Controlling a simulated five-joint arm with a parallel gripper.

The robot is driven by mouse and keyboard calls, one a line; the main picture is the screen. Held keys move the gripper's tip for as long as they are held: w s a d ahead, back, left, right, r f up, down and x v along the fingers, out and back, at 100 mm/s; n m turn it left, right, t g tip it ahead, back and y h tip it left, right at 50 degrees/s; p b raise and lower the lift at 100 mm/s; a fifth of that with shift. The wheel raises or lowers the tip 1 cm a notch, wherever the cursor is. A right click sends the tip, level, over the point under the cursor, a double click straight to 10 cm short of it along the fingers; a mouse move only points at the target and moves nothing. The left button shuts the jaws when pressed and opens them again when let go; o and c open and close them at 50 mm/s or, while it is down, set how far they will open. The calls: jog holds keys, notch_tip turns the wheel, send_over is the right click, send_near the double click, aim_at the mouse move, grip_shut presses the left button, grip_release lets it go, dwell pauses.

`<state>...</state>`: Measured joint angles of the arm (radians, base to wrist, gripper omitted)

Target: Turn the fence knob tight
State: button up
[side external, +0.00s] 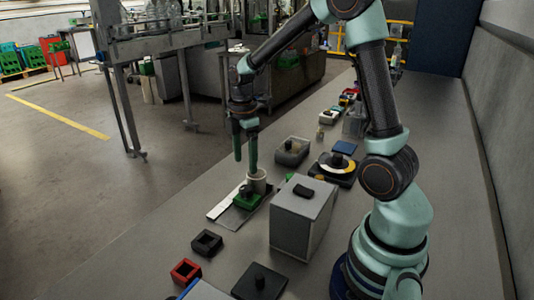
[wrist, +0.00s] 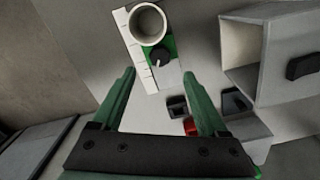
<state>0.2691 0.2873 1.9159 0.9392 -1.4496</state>
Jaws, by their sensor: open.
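The fence knob (wrist: 160,59) is a small black knob on a green block (wrist: 171,46), beside a white ruled strip (wrist: 138,50). In the side external view the green block (side external: 250,201) sits on a plate on the bench, and the knob is small and dark on it. A white hollow cylinder (wrist: 147,8) stands right beside the knob; it also shows in the side view (side external: 257,176). My gripper (side external: 245,166) points down above the green block, open and empty. In the wrist view its green fingertips (wrist: 160,73) are spread to either side, with the knob ahead between them.
A grey box (side external: 300,222) with a black handle stands right of the green block. A black square holder (side external: 206,243) and a red one (side external: 185,271) lie nearer the camera. A grey bin (side external: 292,151) and a round dial unit (side external: 334,168) stand behind. The bench left of the plate is clear.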

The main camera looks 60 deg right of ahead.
aim_at(247, 188)
notch_tip(247, 188, down, 8)
jog(key=shift+f, duration=0.2)
grip_shut()
